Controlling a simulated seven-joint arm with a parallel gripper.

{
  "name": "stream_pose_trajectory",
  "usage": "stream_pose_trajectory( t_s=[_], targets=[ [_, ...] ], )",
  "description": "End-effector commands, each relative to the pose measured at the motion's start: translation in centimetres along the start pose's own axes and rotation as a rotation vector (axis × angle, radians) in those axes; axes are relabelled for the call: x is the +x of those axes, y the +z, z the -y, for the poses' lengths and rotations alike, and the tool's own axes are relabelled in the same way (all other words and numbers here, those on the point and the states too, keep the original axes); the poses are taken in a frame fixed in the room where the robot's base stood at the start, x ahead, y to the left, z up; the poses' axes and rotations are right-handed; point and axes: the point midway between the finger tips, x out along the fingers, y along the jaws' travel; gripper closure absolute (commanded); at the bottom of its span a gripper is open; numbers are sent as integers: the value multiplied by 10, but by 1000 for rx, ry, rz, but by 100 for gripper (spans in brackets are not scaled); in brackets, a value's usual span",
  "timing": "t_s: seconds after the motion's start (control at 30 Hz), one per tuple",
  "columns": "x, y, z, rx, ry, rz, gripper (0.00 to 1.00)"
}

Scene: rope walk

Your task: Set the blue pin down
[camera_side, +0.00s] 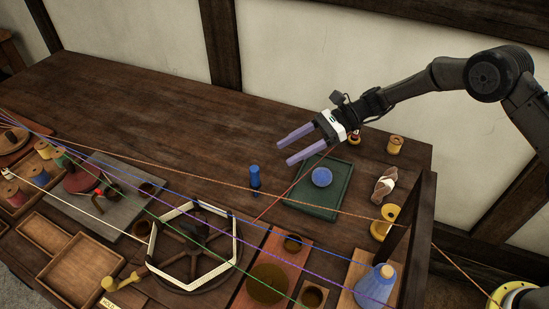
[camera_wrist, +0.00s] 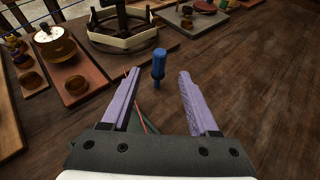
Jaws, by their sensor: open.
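The blue pin (camera_side: 255,178) stands upright on the bare wooden table, left of the green tray. It also shows upright in the wrist view (camera_wrist: 159,64), just beyond my fingertips and between their lines. My gripper (camera_side: 282,152) is open and empty, its two purple fingers apart. In the side view the fingers are above the table behind the pin, and they look clear of it. In the wrist view my gripper (camera_wrist: 158,73) shows a wide gap between the fingers.
A green tray (camera_side: 330,210) holds a blue ball (camera_side: 322,177). Taut coloured strings cross the table, and a red one passes near my fingers. A wheel-like hexagonal frame (camera_side: 192,246) stands at the front. The table's back left is clear.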

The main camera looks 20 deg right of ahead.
Motion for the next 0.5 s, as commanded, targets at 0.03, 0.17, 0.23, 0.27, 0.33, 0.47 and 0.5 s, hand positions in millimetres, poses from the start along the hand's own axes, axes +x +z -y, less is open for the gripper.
stream_pose_trajectory(
  t_s=[0.03, 0.17, 0.23, 0.27, 0.33, 0.47, 0.5],
  targets=[
    [-6, 0, 0, 1, -1, 0, 39],
    [-14, 0, 0, 1, 1, 0, 39],
    [-16, 0, -1, 1, 1, 0, 39],
    [-16, 0, -1, 1, 1, 0, 39],
    [-16, 0, -1, 1, 2, 0, 39],
    [-17, 2, -1, -5, 2, -3, 39],
    [-19, 4, -3, -17, 3, -9, 39]
  ],
)
